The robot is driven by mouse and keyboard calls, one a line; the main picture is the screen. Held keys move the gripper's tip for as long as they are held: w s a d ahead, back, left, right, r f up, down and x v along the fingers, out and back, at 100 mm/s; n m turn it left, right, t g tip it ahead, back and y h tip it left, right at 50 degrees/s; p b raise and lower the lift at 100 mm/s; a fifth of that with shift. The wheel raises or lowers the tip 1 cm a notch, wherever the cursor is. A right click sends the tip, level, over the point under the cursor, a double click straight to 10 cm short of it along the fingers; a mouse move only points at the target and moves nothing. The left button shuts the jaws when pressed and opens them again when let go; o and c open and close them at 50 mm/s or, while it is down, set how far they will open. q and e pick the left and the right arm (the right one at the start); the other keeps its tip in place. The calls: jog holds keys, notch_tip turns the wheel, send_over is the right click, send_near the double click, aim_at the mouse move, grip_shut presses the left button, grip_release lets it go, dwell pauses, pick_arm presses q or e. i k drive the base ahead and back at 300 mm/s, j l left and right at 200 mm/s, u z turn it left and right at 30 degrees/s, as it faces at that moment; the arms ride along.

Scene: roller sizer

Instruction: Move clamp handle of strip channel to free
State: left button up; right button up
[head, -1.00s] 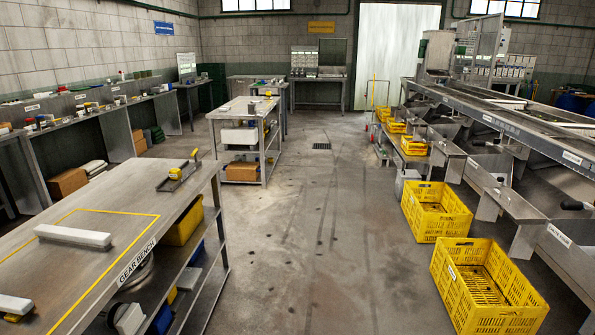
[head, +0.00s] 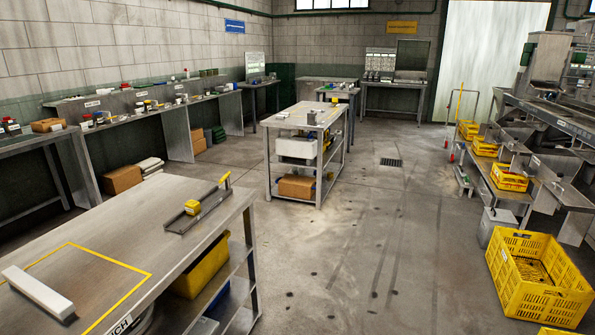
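A long, narrow metal channel (head: 208,203) lies near the far right corner of the gear bench (head: 130,235) at the lower left; it looks like the strip channel. A yellow handle (head: 225,180) sticks up at its far end. Neither of my grippers is in view.
A second bench (head: 303,118) with shelves stands beyond the gear bench. Low side benches (head: 150,104) line the left wall. Yellow crates (head: 540,277) stand at the right beside the sizer machine. The grey floor (head: 340,250) between is open.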

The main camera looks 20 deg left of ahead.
aim_at(226, 177)
jog(key=i+l+u, duration=0.1)
jog(key=i, duration=1.4)
jog(key=i+l+u, duration=0.15)
jog(key=i+u, duration=0.3)
jog(key=i+l+u, duration=0.45)
jog(key=i, duration=0.15)
